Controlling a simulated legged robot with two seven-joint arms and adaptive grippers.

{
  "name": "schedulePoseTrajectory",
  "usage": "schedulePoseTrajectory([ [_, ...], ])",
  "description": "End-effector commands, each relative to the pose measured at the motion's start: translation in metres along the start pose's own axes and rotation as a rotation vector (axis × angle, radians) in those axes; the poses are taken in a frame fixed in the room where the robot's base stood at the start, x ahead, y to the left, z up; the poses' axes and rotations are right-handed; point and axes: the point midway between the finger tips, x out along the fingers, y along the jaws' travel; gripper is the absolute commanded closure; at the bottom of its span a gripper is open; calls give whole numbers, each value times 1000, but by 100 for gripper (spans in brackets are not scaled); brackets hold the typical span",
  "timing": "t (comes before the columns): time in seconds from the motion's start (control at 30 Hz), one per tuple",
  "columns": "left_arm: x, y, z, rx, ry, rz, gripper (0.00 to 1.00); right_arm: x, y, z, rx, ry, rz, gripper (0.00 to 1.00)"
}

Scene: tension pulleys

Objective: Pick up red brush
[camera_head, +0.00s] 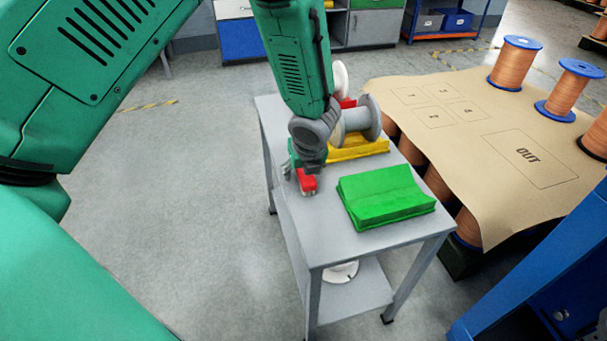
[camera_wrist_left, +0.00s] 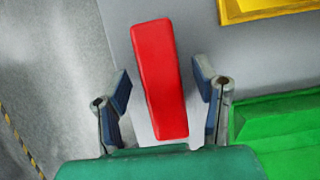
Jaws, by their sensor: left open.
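The red brush (camera_head: 307,184) lies on the top of the grey cart (camera_head: 393,237), near its left edge. In the left wrist view the brush (camera_wrist_left: 160,78) shows as a long red block with a pale part under its lower end. My left gripper (camera_head: 302,175) is right above the brush and hides part of it in the head view. In the left wrist view the open fingers of my left gripper (camera_wrist_left: 165,92) stand on either side of the brush, with a gap at each side. My right gripper is not in view.
A green cradle (camera_head: 385,196) stands right of the brush. A yellow cradle (camera_head: 357,148) with a grey spool (camera_head: 360,118) is behind it. A brown sheet marked OUT (camera_head: 527,155) with copper spools (camera_head: 512,64) lies to the right. Floor left of the cart is clear.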

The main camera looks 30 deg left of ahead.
Motion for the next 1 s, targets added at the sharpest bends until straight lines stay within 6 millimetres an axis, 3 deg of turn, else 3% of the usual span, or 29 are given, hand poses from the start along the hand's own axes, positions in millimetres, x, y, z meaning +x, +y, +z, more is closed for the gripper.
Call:
schedulePoseTrajectory([
  [0.2,-1,-1,-1,1,-1,0,46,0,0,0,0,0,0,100],
  [0.3,-1,-1,-1,1,-2,1,81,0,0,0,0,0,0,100],
  [0.37,-1,-1,-1,1,-1,0,99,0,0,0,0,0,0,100],
  [0.77,-6,-1,2,-1,1,-3,100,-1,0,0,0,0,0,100],
  [1.0,-56,-1,23,-2,-2,-3,100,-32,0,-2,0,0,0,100],
])
